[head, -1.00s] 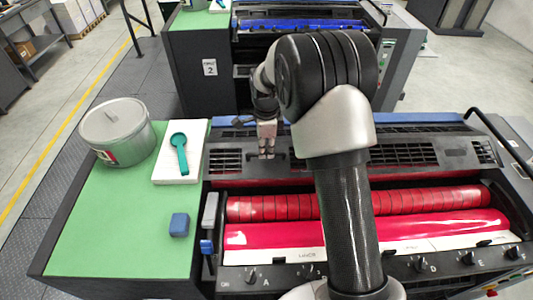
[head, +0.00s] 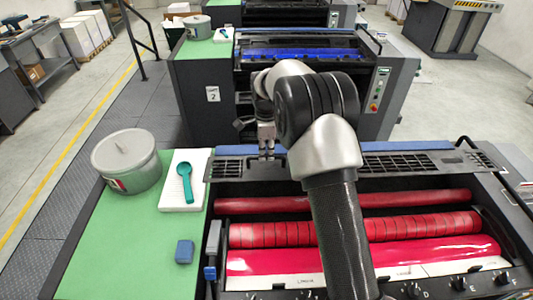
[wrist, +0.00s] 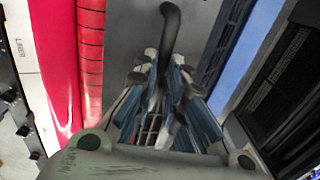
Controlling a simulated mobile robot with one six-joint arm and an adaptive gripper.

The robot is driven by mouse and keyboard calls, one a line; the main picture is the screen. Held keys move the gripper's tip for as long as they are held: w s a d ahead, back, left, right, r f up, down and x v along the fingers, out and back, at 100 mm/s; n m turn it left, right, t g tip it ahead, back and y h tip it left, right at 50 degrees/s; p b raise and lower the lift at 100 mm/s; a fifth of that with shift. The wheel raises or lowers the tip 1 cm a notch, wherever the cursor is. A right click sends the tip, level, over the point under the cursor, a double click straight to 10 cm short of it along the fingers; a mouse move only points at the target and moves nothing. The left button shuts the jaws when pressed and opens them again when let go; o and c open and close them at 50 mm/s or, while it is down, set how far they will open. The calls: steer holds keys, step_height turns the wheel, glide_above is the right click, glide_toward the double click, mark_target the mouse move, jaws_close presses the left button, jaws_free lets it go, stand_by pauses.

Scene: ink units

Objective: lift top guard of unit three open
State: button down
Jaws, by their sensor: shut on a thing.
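The top guard (head: 435,177) of the near press unit is a long dark slotted panel at the unit's back. It stands tilted up, with red rollers (head: 350,229) exposed in front of it. My gripper (head: 267,155) is at the left part of the guard. In the wrist view, my gripper (wrist: 163,88) is shut on the guard's dark curved handle (wrist: 171,22), which runs between the fingers. The grey guard face (wrist: 125,40) lies behind it. My arm covers part of the guard and rollers in the head view. The near unit's number is not visible.
A green side top (head: 120,240) holds a grey ink can (head: 127,165), a white pad (head: 202,195) with a teal tool (head: 185,183), and a blue block (head: 184,251). Unit 2 (head: 205,125) stands behind.

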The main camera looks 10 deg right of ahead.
steer(key=shift+w+d+f, duration=0.2)
steer(key=shift+w+f, duration=0.1)
steer(key=c, duration=2)
jaws_free()
steer(key=shift+o, duration=1.2)
steer(key=shift+w+f, duration=0.2)
steer(key=shift+w, duration=0.2)
steer(key=shift+o, duration=0.8)
step_height(320, 180, up, 12)
steer(key=shift+s+a, duration=0.2)
steer(key=shift+s, duration=0.25)
